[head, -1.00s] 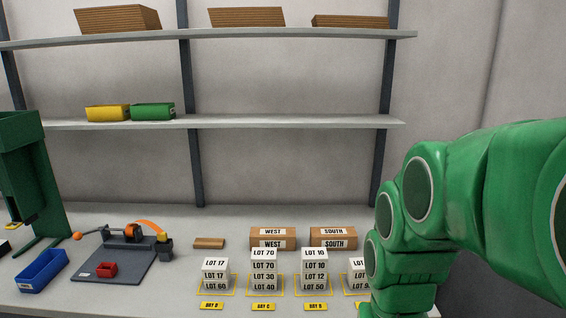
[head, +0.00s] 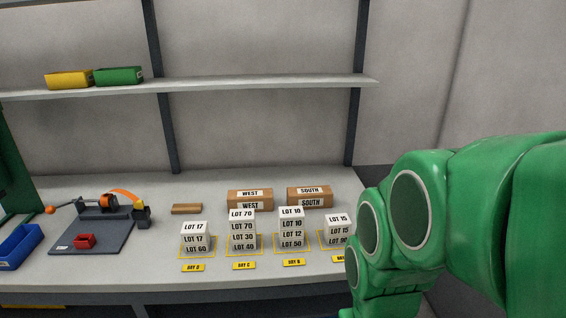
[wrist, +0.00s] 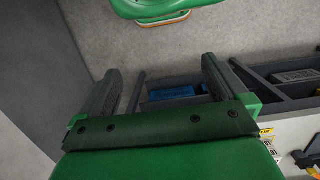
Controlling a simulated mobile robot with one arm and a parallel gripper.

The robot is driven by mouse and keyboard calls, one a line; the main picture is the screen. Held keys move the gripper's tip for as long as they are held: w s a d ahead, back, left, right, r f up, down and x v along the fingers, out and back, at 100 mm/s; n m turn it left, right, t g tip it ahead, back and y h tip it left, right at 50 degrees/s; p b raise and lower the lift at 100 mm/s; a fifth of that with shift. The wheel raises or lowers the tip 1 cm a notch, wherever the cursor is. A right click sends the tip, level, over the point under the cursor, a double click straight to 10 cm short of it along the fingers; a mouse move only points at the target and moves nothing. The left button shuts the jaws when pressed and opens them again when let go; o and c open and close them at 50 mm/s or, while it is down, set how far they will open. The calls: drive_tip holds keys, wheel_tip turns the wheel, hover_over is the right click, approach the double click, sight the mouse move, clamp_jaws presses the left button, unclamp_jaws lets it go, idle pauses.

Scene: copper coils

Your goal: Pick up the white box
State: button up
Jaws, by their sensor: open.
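White boxes stand in several labelled stacks on the bench: LOT 17 on LOT 60 (head: 194,238), a LOT 70 stack (head: 242,231), a LOT 10 stack (head: 291,228) and a LOT 15 stack (head: 338,230) at the right. The pictures do not single out one white box. My green arm covers the right side of the head view, close to the LOT 15 stack in the picture, and its gripper is not visible there. In the wrist view my gripper (wrist: 160,66) is open, with nothing between its fingers; no white box stack shows clearly there.
Yellow-outlined bays with yellow tags mark the bench front. Brown WEST (head: 250,200) and SOUTH (head: 309,197) boxes sit behind the stacks. Shelves rise behind.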

drive_tip(key=w+d+f+t, duration=0.2)
drive_tip(key=w+f+t, duration=0.1)
drive_tip(key=w, duration=0.7)
drive_tip(key=w+d+f+t, duration=0.2)
drive_tip(key=w+d+f, duration=0.1)
drive_tip(key=w, duration=0.8)
drive_tip(key=w+d+f+t, duration=0.2)
drive_tip(key=w+f+t, duration=0.15)
drive_tip(key=w, duration=0.65)
drive_tip(key=t, duration=0.6)
approach(336, 220)
drive_tip(key=f, duration=0.1)
drive_tip(key=w+f, duration=0.2)
drive_tip(key=shift+w+d+f, duration=0.2)
drive_tip(key=shift+w+d, duration=0.05)
drive_tip(key=shift+w+d+f+t, duration=0.2)
drive_tip(key=shift+w+t, duration=0.15)
drive_tip(key=shift+w, duration=0.3)
drive_tip(key=shift+r+x, duration=0.1)
drive_tip(key=shift+x, duration=1.8)
drive_tip(key=shift+r+x, duration=0.15)
drive_tip(key=shift+x, duration=1.8)
drive_tip(key=shift+w+a, duration=0.1)
drive_tip(key=c, duration=0.9)
